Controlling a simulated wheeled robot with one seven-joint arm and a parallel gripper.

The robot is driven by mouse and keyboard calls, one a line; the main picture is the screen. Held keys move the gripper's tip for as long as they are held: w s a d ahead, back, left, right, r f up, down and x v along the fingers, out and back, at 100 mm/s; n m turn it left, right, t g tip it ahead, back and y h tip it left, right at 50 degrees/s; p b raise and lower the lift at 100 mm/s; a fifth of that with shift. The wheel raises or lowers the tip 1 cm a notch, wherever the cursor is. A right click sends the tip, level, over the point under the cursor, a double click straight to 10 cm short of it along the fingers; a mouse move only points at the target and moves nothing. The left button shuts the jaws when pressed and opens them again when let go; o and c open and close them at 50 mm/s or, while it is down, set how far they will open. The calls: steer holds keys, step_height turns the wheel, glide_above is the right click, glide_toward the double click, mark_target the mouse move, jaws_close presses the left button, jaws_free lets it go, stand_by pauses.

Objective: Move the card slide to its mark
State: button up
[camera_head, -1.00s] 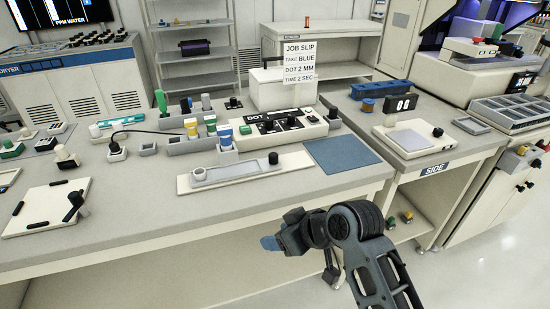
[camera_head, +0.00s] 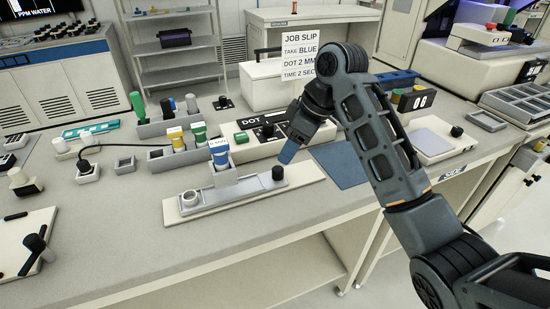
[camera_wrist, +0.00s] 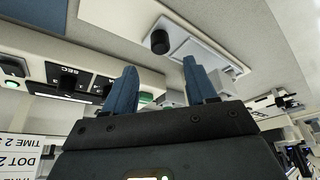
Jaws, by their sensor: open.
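The card slide appears to be the long grey tray (camera_head: 235,190) on a cream base plate (camera_head: 308,173) at the bench front. A small round cup (camera_head: 190,199) is at its left end and a black knob (camera_head: 278,173) at its right end. In the wrist view the knob (camera_wrist: 160,41) is ahead of my fingers, with the tray (camera_wrist: 212,54) to its right. My gripper (camera_head: 288,150) is above the bench, just behind and above the knob. In the wrist view my gripper (camera_wrist: 160,80) has its two blue fingers apart with nothing between them. I cannot make out the mark.
A blue-topped cartridge (camera_head: 219,152) stands in a holder behind the tray. A blue mat (camera_head: 340,165) lies right of the base plate. The bench front is clear.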

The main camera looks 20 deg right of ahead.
mark_target(278, 169)
steer(key=x, duration=0.7)
steer(key=shift+a+f, duration=0.1)
steer(key=shift+f, duration=0.15)
steer(key=shift+c, duration=0.2)
jaws_close()
